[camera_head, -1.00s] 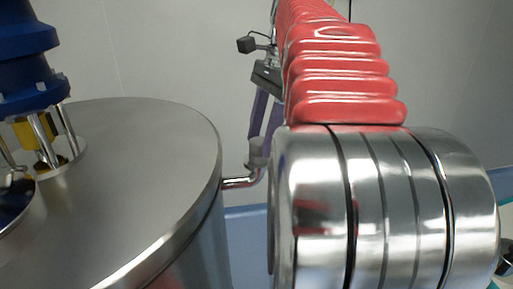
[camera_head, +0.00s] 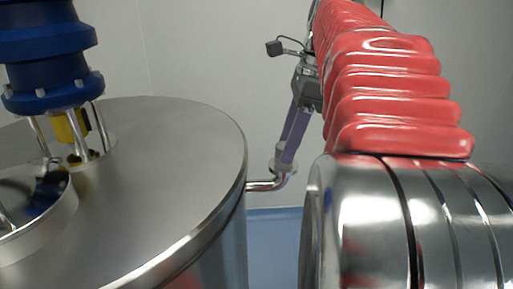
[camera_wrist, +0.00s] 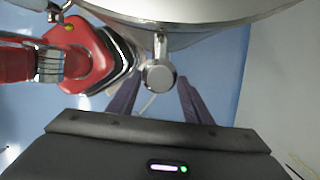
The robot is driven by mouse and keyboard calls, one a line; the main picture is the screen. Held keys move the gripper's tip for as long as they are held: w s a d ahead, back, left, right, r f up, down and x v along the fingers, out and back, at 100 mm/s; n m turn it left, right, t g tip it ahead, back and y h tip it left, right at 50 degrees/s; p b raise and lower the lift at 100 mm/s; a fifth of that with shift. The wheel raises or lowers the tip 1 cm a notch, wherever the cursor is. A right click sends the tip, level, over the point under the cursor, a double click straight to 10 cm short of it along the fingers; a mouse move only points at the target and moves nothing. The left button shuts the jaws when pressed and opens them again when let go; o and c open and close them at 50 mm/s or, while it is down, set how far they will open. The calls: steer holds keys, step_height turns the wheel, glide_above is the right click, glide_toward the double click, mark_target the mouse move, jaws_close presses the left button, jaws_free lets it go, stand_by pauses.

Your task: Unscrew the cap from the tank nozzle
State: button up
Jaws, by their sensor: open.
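The steel tank (camera_head: 170,150) fills the left of the head view. A bent nozzle pipe (camera_head: 262,186) comes out of its right side and turns up to a small round grey cap (camera_head: 277,165). In the wrist view the cap (camera_wrist: 160,77) shows face-on at the end of the nozzle (camera_wrist: 159,47), below the tank wall (camera_wrist: 190,30). My gripper (camera_wrist: 156,80) is open, with one purple finger left of the cap and one to its right. In the head view my gripper (camera_head: 287,158) is at the cap, and its fingers partly hide it. Contact cannot be told.
A blue motor unit (camera_head: 50,55) stands on the tank lid, with a round steel port (camera_head: 30,215) in front of it. The tank's side wall is close to my fingers.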

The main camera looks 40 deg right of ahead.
steer(key=m, duration=0.3)
steer(key=shift+s+a+t+h, duration=0.1)
steer(key=shift+t+h, duration=0.2)
steer(key=shift+m, duration=0.4)
steer(key=shift+a+m+h, duration=0.15)
steer(key=shift+m+h, duration=0.45)
steer(key=shift+m, duration=1.5)
steer(key=shift+c, duration=0.2)
jaws_close()
steer(key=shift+n+y, duration=0.5)
steer(key=shift+n, duration=1.6)
steer(key=shift+d+n, duration=0.2)
steer(key=shift+n, duration=0.7)
